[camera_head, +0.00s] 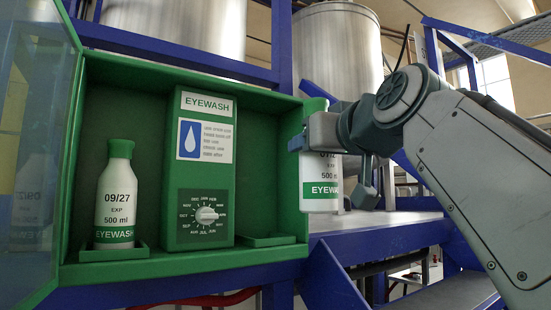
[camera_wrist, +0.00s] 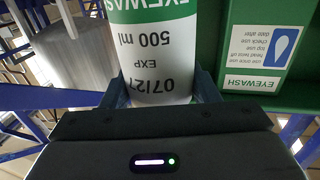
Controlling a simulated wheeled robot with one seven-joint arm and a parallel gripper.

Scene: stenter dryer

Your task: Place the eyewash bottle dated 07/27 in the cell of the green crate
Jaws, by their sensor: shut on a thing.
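The white eyewash bottle dated 07/27 (camera_head: 320,176) hangs upright in my gripper (camera_head: 308,138), at the right edge of the open green cabinet. In the head view my fingers hide part of its date. In the wrist view the label of this bottle (camera_wrist: 157,62) reads 07/27 upside down, with my gripper (camera_wrist: 158,98) shut around it. A second bottle, dated 09/27 (camera_head: 117,205), stands upright at the cabinet's left. I see no separate green crate in either view.
The green cabinet (camera_head: 271,105) has a clear door (camera_head: 38,120) open at left. Its middle holds an EYEWASH box (camera_head: 205,170) with a dial. A small green holder (camera_head: 268,240) at its right is empty. Blue frame beams (camera_head: 395,228) lie at right.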

